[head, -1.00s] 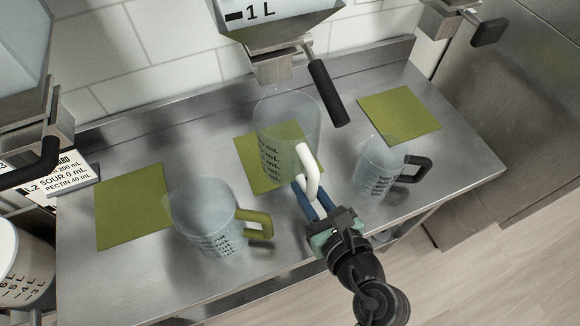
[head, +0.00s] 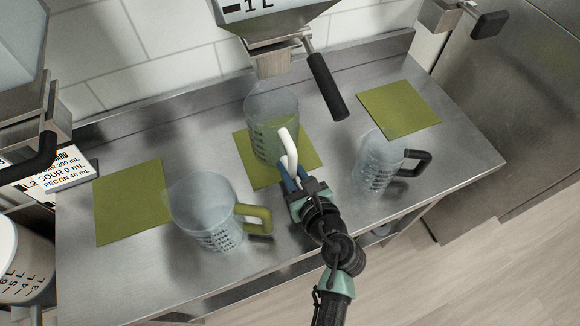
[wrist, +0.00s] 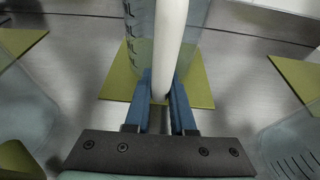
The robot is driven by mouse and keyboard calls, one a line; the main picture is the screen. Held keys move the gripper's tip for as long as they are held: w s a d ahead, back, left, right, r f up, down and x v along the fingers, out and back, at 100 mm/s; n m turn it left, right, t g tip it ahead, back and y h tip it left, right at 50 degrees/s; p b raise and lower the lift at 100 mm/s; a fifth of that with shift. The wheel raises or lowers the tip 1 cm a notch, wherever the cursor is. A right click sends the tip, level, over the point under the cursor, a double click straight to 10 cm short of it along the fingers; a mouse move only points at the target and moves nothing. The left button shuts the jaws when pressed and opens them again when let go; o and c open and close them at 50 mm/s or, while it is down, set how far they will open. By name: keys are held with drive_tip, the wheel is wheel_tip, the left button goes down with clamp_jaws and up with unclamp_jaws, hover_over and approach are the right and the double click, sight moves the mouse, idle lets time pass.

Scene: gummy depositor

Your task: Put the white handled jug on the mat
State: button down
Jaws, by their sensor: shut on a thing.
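The white handled jug is a clear measuring jug (head: 268,126) with a white handle (head: 288,148). It appears upright over the middle green mat (head: 252,177); I cannot tell whether its base touches the mat. My gripper (head: 289,177) is shut on the white handle from the front. In the wrist view the blue fingers (wrist: 160,100) stand on both sides of the white handle (wrist: 169,40), with the middle mat (wrist: 200,88) below and behind. The jug's body hides part of the mat.
A jug with a green handle (head: 205,212) stands left of my arm, and a jug with a black handle (head: 376,165) stands right. Green mats lie at the left (head: 130,202) and right (head: 399,109). A dispenser with a black lever (head: 327,86) hangs above the middle mat.

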drive_tip(key=c, duration=0.8)
unclamp_jaws()
drive_tip(key=shift+f, duration=0.1)
drive_tip(key=shift+o, duration=0.2)
drive_tip(key=shift+s+r, duration=0.1)
drive_tip(key=shift+r, duration=0.1)
drive_tip(key=v, duration=1.1)
drive_tip(key=shift+s+d, duration=0.15)
drive_tip(key=shift+s, duration=0.25)
